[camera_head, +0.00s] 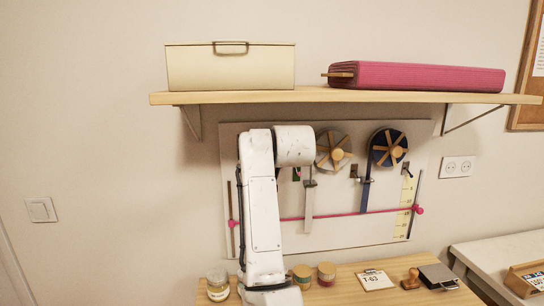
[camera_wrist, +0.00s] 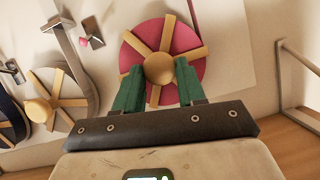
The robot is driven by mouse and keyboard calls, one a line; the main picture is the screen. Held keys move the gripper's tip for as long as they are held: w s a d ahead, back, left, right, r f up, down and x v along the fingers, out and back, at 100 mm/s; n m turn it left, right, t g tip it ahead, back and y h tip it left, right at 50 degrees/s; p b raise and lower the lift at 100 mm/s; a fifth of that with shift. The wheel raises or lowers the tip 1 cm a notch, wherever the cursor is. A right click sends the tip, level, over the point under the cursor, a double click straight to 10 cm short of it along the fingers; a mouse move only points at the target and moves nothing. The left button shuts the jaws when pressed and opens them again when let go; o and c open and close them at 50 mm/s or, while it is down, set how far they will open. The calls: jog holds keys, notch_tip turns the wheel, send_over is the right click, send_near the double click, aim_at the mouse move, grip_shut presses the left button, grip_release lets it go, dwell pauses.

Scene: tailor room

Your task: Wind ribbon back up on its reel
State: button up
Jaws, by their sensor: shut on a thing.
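In the wrist view, a pink-red reel (camera_wrist: 188,45) with light wooden spokes fills the upper middle. Its round gold knob (camera_wrist: 160,66) sits at the centre, between the green fingers of my gripper (camera_wrist: 158,72), which is shut on it. In the head view my white arm covers this reel, and only a bit of green finger shows beside the arm's end. No loose pink ribbon from this reel can be made out for certain.
A grey-ribbon reel (camera_head: 330,149) and a blue reel (camera_head: 388,147) hang to the right on the board (camera_head: 350,232). A shelf (camera_head: 310,97) overhangs the reels.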

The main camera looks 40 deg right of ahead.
jog(key=shift+f, duration=0.2)
jog(key=o, duration=1.1)
jog(key=shift+r, duration=0.1)
jog(key=shift+c, duration=0.2)
jog(key=b+v, duration=0.2)
jog(key=v, duration=0.8)
jog(key=shift+s+a+r, duration=0.2)
jog(key=shift+s, duration=0.1)
